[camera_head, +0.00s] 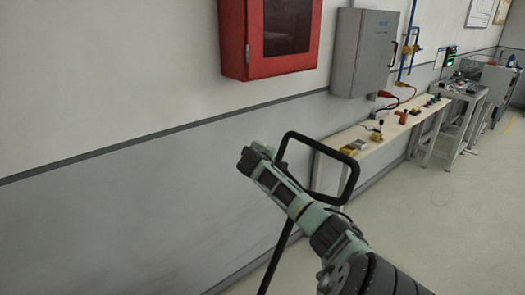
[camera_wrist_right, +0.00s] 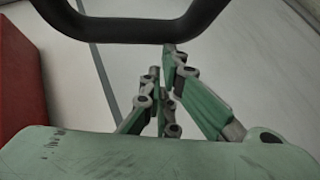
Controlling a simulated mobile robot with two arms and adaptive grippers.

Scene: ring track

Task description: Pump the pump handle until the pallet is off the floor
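The pump handle (camera_head: 352,180) is a black loop on a long shaft that slants down to the bottom edge of the head view. In the right wrist view the black handle bar (camera_wrist_right: 140,28) crosses the top, beyond the fingertips. My right gripper (camera_head: 256,163) comes in from the lower right, its arm overlapping the loop's lower part. In the right wrist view the right gripper's (camera_wrist_right: 161,62) fingers are close together, with no bar visible between them. I cannot tell whether it touches the handle. The pallet and my left gripper are not in view.
A red wall cabinet (camera_head: 270,38) and a grey electrical box (camera_head: 362,52) hang on the wall behind. A narrow bench (camera_head: 385,132) with small items runs along the wall, with further tables at the far right. The floor (camera_head: 450,220) at right is clear.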

